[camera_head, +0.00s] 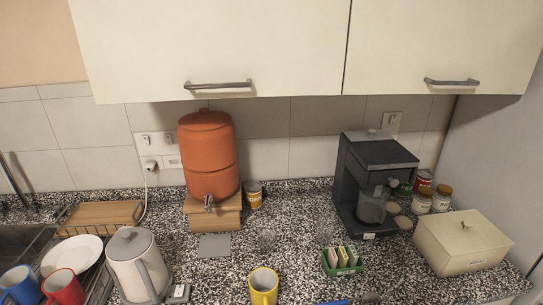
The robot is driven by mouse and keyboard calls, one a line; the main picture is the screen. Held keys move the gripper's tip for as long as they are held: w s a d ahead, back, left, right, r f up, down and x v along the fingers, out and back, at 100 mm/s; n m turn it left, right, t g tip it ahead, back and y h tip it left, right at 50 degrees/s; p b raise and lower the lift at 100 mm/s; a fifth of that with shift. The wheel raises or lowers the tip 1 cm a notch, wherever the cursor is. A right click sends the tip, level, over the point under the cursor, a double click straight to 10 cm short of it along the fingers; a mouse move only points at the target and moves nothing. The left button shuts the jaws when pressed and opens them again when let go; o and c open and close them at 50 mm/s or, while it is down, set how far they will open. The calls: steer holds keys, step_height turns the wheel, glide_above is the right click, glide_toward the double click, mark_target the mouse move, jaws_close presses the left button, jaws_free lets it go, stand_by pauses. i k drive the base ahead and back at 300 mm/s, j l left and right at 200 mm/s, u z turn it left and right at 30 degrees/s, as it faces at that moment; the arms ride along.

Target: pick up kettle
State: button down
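The kettle (129,268) stands upright on the speckled counter at the lower left. It is light grey-white with a grey lid on top and a grey handle on its right side. The bottom edge of the picture cuts off its lower part. A small grey piece (179,292) with a switch shows beside its base; I cannot tell if it belongs to the kettle. My gripper is not in view.
A dish rack with a white plate (72,254), red mug (64,288) and blue mug (20,284) is close left of the kettle. A yellow mug (263,286) stands to the right. An orange dispenser (208,152) is behind. Cabinets (210,45) hang above.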

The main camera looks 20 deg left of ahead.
mark_target(141, 270)
steer(key=u, duration=1.95)
steer(key=i+j, duration=0.75)
